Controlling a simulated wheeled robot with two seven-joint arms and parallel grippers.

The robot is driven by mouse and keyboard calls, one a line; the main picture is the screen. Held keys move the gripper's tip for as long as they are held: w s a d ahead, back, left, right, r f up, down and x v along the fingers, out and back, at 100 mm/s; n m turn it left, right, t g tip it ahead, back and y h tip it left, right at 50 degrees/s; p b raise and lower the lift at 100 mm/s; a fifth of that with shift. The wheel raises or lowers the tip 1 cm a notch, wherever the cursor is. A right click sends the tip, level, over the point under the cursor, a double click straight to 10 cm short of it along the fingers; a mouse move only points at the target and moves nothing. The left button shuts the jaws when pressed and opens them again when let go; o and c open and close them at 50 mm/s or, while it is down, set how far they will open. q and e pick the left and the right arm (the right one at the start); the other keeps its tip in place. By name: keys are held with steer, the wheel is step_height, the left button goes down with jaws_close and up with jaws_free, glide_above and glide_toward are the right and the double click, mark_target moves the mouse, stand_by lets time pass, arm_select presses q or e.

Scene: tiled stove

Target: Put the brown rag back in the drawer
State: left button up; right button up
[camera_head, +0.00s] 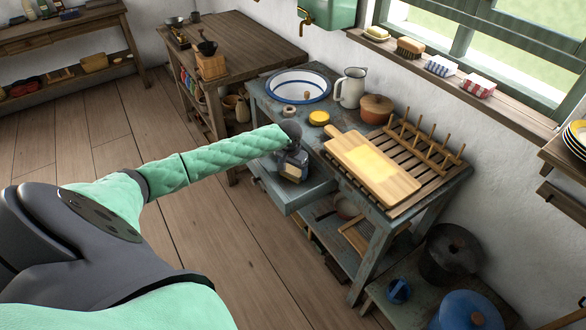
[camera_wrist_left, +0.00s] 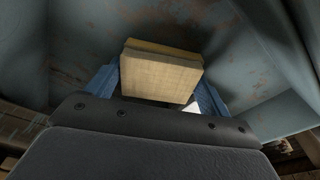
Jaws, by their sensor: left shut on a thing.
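The brown rag (camera_wrist_left: 160,72) shows in the left wrist view as a thick, folded, tan block with a woven surface. My left gripper (camera_wrist_left: 158,88) is shut on it, with a blue finger at each side. In the head view my left gripper (camera_head: 292,165) points down at the open drawer (camera_head: 303,195) under the washstand top. The arm and hand hide most of the drawer's inside, and the rag cannot be made out clearly there. Blue-grey painted surfaces surround the rag in the wrist view. I cannot tell if the rag touches the drawer bottom. My right gripper is not in view.
On the washstand are a basin (camera_head: 298,86), a jug (camera_head: 351,88), a yellow tin (camera_head: 319,118), a brown pot (camera_head: 376,108) and a cutting board (camera_head: 372,168) on a slatted rack. The shelf below holds a few items. The wooden floor (camera_head: 215,235) left of it is clear.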

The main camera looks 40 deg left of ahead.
mark_target(291, 171)
arm_select(q)
steer(key=shift+f, duration=0.1)
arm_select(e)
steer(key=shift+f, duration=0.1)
arm_select(q)
steer(key=o, duration=0.8)
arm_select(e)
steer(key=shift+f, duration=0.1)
arm_select(q)
steer(key=r, duration=0.4)
steer(key=s+r+b, duration=0.1)
steer(key=r, duration=0.3)
steer(key=r+b, duration=0.1)
steer(key=r, duration=0.3)
steer(key=shift+s, duration=0.2)
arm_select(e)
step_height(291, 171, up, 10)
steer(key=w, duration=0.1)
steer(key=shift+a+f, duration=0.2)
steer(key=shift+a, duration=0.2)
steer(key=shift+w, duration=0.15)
